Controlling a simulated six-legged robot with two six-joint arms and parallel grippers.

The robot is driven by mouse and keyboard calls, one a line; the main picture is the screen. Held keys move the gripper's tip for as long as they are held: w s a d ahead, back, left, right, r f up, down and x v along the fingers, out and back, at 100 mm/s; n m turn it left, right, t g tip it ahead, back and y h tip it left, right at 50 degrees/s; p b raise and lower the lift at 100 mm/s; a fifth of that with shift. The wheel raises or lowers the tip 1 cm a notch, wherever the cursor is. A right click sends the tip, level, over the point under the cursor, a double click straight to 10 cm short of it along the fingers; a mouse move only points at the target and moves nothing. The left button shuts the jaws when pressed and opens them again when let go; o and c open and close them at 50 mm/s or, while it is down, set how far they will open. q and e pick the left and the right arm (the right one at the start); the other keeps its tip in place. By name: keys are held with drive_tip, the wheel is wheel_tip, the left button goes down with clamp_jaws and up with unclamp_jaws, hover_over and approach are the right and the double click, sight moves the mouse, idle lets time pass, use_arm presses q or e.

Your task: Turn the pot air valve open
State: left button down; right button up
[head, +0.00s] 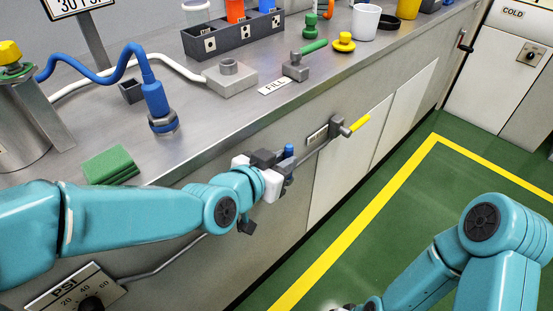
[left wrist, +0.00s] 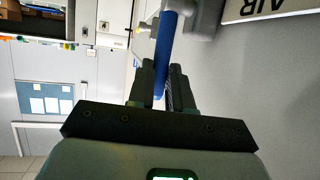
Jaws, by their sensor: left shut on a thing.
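A valve with a blue lever handle (head: 289,150) is on the front of the bench, on a thin pipe. The blue handle also shows in the left wrist view (left wrist: 165,45), beside a label reading AIR (left wrist: 270,8). My left gripper (head: 282,162) is at this valve, its dark fingers (left wrist: 165,88) shut around the blue handle. The valve body is mostly hidden behind the gripper in the head view. The metal pot (head: 22,125) with a yellow knob stands at the far left. My right arm is at the lower right; its fingers are out of view.
A yellow-handled valve (head: 355,125) sticks out just right of my left gripper. A green-handled valve (head: 297,66) near the FILL label (head: 275,86), a blue hose fitting (head: 156,103) and a green block (head: 110,164) are on the bench. The green floor (head: 400,210) is clear.

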use_arm(q)
drive_tip(key=c, duration=1)
unclamp_jaws()
drive_tip(key=shift+c, duration=0.2)
drive_tip(key=v, duration=1.6)
drive_tip(key=shift+s+p, duration=0.2)
drive_tip(key=shift+p, duration=0.15)
drive_tip(key=shift+a, duration=0.1)
